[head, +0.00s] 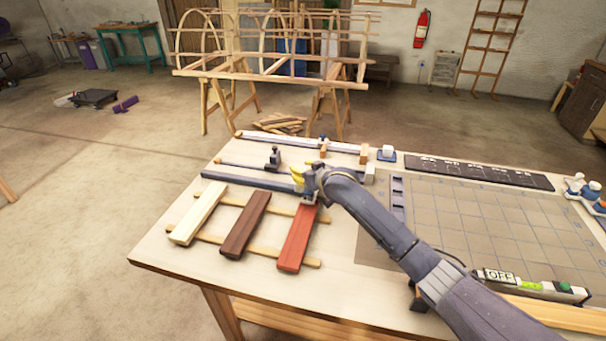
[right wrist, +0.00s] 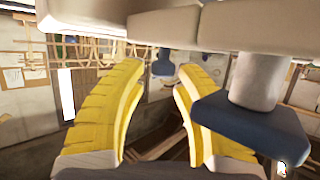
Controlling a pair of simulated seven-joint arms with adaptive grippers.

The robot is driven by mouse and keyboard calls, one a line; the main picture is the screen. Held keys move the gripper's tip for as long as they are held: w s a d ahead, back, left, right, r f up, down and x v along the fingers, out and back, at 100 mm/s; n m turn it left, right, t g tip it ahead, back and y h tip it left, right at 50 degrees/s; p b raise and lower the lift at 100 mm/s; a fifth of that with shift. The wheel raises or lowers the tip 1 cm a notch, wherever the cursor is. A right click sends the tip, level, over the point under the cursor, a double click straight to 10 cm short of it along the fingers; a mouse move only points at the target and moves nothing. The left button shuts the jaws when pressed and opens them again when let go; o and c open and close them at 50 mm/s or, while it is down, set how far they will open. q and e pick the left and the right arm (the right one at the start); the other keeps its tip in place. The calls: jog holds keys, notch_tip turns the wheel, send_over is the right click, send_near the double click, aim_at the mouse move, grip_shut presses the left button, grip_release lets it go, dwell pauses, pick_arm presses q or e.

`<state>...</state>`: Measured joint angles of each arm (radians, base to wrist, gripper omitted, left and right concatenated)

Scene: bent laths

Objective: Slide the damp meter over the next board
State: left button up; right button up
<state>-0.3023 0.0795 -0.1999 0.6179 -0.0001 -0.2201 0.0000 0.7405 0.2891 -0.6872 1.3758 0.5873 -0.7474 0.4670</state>
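Three boards lie side by side across two thin battens: a pale board (head: 197,215), a dark brown board (head: 245,225) and a red board (head: 296,240). My right gripper (head: 298,173) is over the far end of the red board, with yellow fingers. In the right wrist view the fingers (right wrist: 155,110) stand apart, with nothing seen gripped between them. A small grey piece (head: 309,198) shows under the gripper at the red board's far end; I cannot tell whether it is the damp meter. A device with an OFF display (head: 499,276) lies at the table's front right. My left gripper is out of view.
A blue-grey bar (head: 245,180) and clamp bars (head: 300,143) lie behind the boards. A gridded mat (head: 480,225) covers the table's right side. A dark blue block on a pale stem (right wrist: 250,125) is close beside the right finger. The table's front left is clear.

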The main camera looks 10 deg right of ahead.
jog(key=shift+o, duration=0.9)
jog(key=shift+f, duration=0.25)
jog(key=shift+s+f, duration=0.15)
jog(key=shift+s, duration=0.05)
jog(key=v, duration=1.1)
jog(key=shift+s+d+r, duration=0.2)
jog(key=shift+s+r, duration=0.05)
jog(key=shift+s, duration=0.05)
jog(key=shift+r, duration=0.1)
